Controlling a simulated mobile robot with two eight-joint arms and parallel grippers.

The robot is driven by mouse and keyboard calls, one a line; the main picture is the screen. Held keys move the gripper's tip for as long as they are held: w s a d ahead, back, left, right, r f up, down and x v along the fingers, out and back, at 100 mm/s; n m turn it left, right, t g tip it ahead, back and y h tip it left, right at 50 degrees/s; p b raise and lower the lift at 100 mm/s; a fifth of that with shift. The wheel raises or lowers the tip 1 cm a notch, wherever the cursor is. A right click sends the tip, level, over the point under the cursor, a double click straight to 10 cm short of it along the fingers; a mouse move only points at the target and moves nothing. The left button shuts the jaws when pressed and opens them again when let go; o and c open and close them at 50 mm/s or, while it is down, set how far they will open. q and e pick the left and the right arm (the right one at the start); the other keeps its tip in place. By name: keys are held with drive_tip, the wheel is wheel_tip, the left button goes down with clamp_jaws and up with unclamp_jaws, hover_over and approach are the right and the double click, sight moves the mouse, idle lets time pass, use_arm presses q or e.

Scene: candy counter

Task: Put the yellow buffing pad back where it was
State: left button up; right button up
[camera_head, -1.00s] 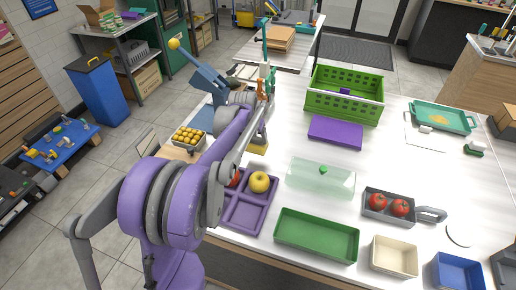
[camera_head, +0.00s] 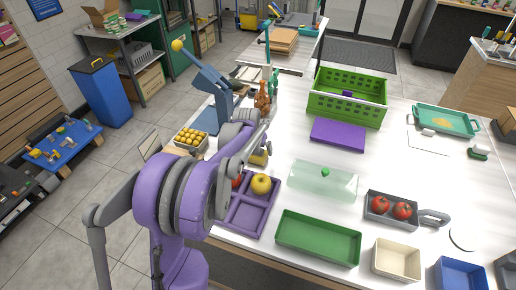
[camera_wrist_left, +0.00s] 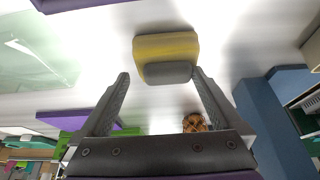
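The yellow buffing pad (camera_wrist_left: 165,45), with a grey block on its near side, shows in the left wrist view just beyond my left fingertips. It appears to be on the white counter. In the head view a small yellow part of it (camera_head: 258,160) shows beside my arm; the rest is hidden. My left gripper (camera_wrist_left: 161,74) is open, its fingers spread to either side of the pad's grey part. The right fingertip looks close to the grey part; I cannot tell whether they touch. My right gripper is not in view.
A purple tray (camera_head: 237,216) with a yellow apple (camera_head: 261,183) lies near my arm. A clear green-tinted panel (camera_head: 323,181), purple mat (camera_head: 339,134) and green crate (camera_head: 347,98) are to the right. A blue lever device (camera_head: 207,77) and a tray of yellow balls (camera_head: 190,141) are left.

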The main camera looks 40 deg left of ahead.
use_arm(q)
drive_tip(key=shift+r, duration=0.2)
drive_tip(key=v, duration=1.2)
drive_tip(key=s+d+f+m, duration=0.1)
drive_tip(key=s+d, duration=0.3)
drive_tip(key=d, duration=0.3)
drive_tip(key=s+d+f+m, duration=0.1)
drive_tip(key=s+d, duration=0.4)
drive_tip(key=d, duration=0.3)
drive_tip(key=s+d+f, duration=0.3)
drive_tip(key=s+d, duration=0.1)
drive_tip(key=s, duration=0.1)
drive_tip(key=s+d+f+m+t+h, duration=0.1)
drive_tip(key=s+d+f, duration=0.2)
drive_tip(key=s+d, duration=0.2)
drive_tip(key=shift+s+m+p, duration=0.3)
drive_tip(key=shift+s+p, duration=0.05)
drive_tip(key=shift+s, duration=0.35)
drive_tip(key=shift+a, duration=0.1)
